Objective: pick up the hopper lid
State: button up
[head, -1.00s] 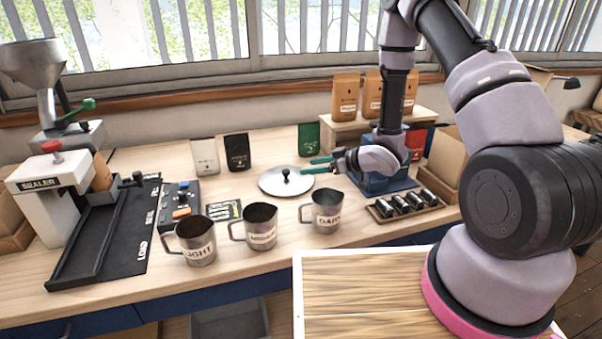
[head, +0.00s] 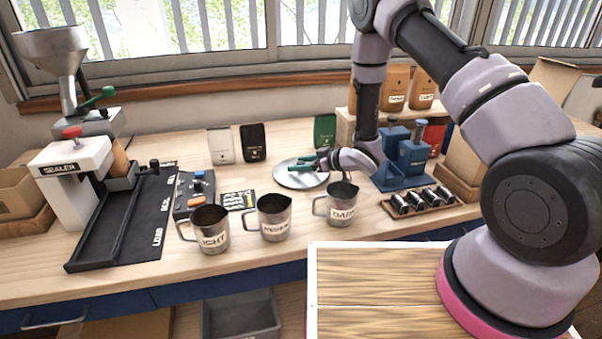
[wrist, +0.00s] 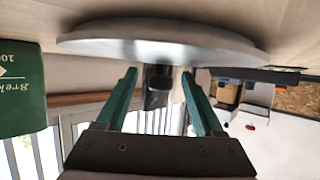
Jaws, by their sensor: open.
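The hopper lid (head: 302,183) is a round, shiny metal disc lying on the wooden counter behind the metal jugs. In the wrist view the lid (wrist: 165,46) shows edge-on, close in front of me, the picture being upside down. Its dark knob (wrist: 159,77) shows between the two green fingers of my gripper (wrist: 159,80). The fingers are open, with a gap on each side of the knob. In the head view my gripper (head: 303,163) is low over the lid and hides the knob.
Three labelled jugs (head: 272,220) stand in front of the lid. A white bag (head: 221,146) and a black bag stand behind it to the left, a green bag (head: 325,130) behind it. A blue stand (head: 408,160) and a rack of small canisters (head: 425,202) are to the right.

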grip_shut()
